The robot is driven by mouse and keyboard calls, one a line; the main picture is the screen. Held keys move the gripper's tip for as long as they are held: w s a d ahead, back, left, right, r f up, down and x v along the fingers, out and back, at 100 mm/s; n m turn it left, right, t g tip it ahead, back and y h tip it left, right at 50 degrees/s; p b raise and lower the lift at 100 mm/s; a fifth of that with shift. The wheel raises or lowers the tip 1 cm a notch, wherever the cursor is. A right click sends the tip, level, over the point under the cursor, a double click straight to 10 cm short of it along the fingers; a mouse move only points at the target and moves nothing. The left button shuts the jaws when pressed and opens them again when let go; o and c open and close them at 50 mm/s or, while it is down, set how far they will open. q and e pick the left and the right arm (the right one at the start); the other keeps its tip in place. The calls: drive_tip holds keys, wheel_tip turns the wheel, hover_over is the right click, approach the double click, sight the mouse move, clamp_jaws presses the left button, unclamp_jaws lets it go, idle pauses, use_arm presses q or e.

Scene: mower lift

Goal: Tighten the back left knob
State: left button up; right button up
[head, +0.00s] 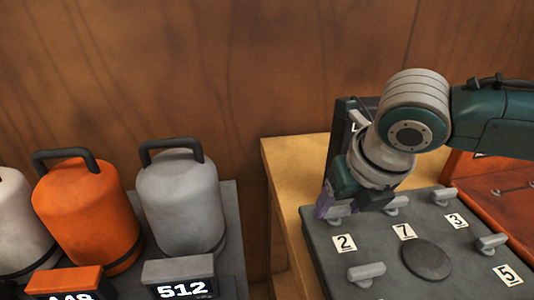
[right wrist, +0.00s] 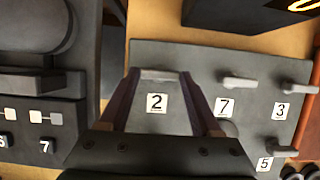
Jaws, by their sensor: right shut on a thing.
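The dark grey panel (head: 322,238) carries several light grey bar knobs and number labels. My right gripper (head: 334,207) reaches down to its back left corner. The back left knob (right wrist: 160,74), behind the label 2 (right wrist: 156,103), sits between the two fingers of my right gripper (right wrist: 158,76) in the right wrist view. The fingers are shut on it, and its bar runs crosswise from one finger to the other. In the head view the fingers partly hide this knob. My left gripper is in neither view.
Other knobs stand close by, next to the 7 (head: 397,204), next to the 3 (head: 444,196), near the 5 (head: 491,243) and at the front left (head: 366,274). A dark upright box (head: 343,122) stands behind the panel. Orange (head: 88,212) and grey (head: 180,200) canisters stand at left.

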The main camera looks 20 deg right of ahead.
drive_tip(key=c, duration=0.8)
